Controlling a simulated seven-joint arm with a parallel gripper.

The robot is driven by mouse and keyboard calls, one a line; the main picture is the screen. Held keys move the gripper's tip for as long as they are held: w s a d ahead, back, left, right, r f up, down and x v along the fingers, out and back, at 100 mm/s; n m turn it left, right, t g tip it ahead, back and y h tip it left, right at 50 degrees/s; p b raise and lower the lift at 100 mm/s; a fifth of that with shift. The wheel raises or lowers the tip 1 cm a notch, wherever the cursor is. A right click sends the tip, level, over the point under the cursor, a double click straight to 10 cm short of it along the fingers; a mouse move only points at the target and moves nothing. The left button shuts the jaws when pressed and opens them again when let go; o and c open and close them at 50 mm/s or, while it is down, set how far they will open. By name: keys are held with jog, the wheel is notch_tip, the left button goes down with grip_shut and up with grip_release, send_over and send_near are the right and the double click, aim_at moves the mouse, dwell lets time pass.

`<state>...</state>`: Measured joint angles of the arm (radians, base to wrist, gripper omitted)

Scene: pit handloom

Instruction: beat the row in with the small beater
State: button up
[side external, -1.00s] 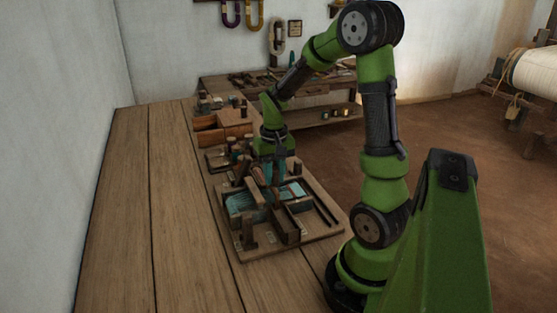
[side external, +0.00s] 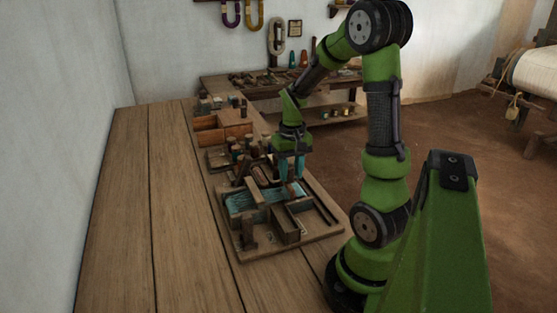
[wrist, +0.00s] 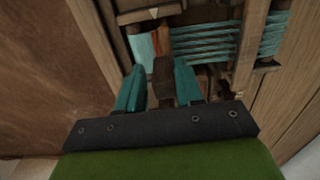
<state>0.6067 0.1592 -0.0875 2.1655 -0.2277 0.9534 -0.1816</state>
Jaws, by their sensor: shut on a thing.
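My gripper (side external: 291,181) has its teal fingers low over the right part of the small loom (side external: 318,234). In the wrist view, the fingers (wrist: 160,92) stand on either side of a dark brown wooden piece (wrist: 163,76), which looks like the handle of the small beater. My gripper is shut on it. The beater's lower end is hard to make out. Teal threads (side external: 240,201) are stretched across the loom frame.
A tray of several spools (side external: 240,153) stands behind the loom. An orange-brown wooden box (side external: 208,137) is farther back. The loom board's wooden bars and posts stand close around the gripper. The table (side external: 165,220) left of the loom is clear.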

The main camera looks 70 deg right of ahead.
jog(key=shift+s+d, duration=0.2)
jog(key=shift+w+a, duration=0.5)
jog(key=shift+w, duration=0.05)
jog(key=shift+c, duration=1)
jog(key=w+a, duration=0.4)
jog(key=shift+w+a, duration=0.35)
jog(key=o, duration=0.9)
notch_tip(320, 180, up, 6)
jog(key=shift+r, duration=0.25)
